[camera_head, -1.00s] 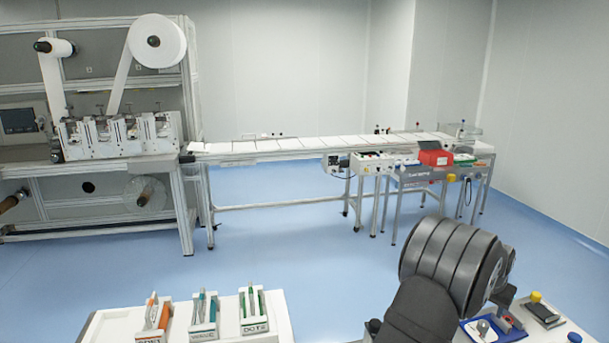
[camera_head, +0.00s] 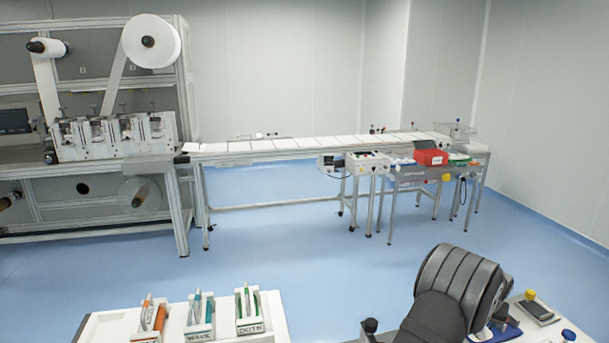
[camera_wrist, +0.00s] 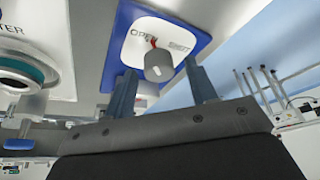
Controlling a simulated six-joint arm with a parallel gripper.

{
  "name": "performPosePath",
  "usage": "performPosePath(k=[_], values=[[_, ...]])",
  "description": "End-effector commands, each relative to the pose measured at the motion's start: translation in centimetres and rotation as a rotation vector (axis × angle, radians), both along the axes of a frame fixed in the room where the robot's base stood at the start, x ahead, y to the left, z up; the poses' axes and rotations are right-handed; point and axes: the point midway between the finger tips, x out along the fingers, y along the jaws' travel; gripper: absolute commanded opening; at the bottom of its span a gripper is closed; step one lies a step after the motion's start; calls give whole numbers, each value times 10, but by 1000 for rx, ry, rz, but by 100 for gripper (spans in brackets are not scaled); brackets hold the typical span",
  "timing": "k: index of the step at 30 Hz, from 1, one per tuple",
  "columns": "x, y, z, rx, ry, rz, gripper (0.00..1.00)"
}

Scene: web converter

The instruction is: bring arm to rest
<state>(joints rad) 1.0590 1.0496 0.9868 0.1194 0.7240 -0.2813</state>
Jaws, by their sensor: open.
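My gripper (camera_wrist: 163,85) shows in the wrist view with its two blue-grey fingers apart. A grey knob (camera_wrist: 158,66) with a red mark appears between the fingertips and clear of both in the picture; its distance in depth I cannot tell. The knob sits on a white panel with a blue border (camera_wrist: 206,20), lettered "OPEN" and what looks like "SHUT".
Three small racks with pens (camera_head: 249,312) stand on a white surface at the lower left. A dark device (camera_head: 537,310) lies at the lower right beside my arm. A converter machine (camera_head: 112,135) and a conveyor (camera_head: 290,147) stand farther back. Blue floor between is clear.

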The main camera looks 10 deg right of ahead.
Motion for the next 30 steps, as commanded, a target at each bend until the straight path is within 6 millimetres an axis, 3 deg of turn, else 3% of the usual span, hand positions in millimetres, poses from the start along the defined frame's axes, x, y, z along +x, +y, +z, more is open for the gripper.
performPosePath(k=[4, 30], values=[[-2, 0, 4, -3, -1, 72, 52], [-47, 45, 159, -4, -2, 66, 52]])
